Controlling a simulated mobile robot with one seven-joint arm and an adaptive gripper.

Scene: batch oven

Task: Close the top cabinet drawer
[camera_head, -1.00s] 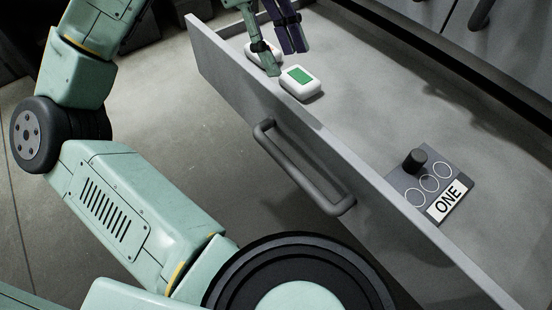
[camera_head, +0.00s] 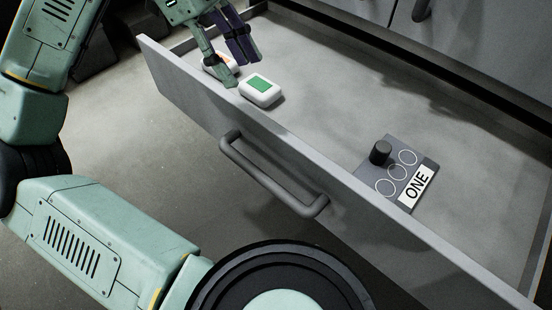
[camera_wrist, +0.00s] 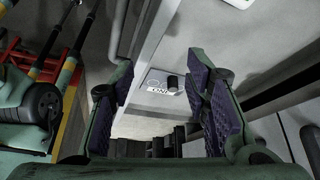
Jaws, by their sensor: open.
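The top cabinet drawer (camera_head: 330,195) stands pulled out, with a grey bar handle (camera_head: 272,178) on its front. Its front wall also shows in the wrist view (camera_wrist: 153,42). My gripper (camera_head: 240,72) is open and empty at the drawer's left end. Its fingertips are over or near the inside of the front wall; exact contact is unclear. In the wrist view the two padded fingers (camera_wrist: 165,100) are spread apart, with the drawer's front wall and interior between and beyond them.
Inside the drawer lie a white block with a green top (camera_head: 261,90), a white block with an orange mark (camera_head: 222,63) partly behind my gripper, and a grey plate (camera_head: 405,170) marked ONE with a black peg. Another handle (camera_head: 421,10) is at the upper right. Floor before the drawer is clear.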

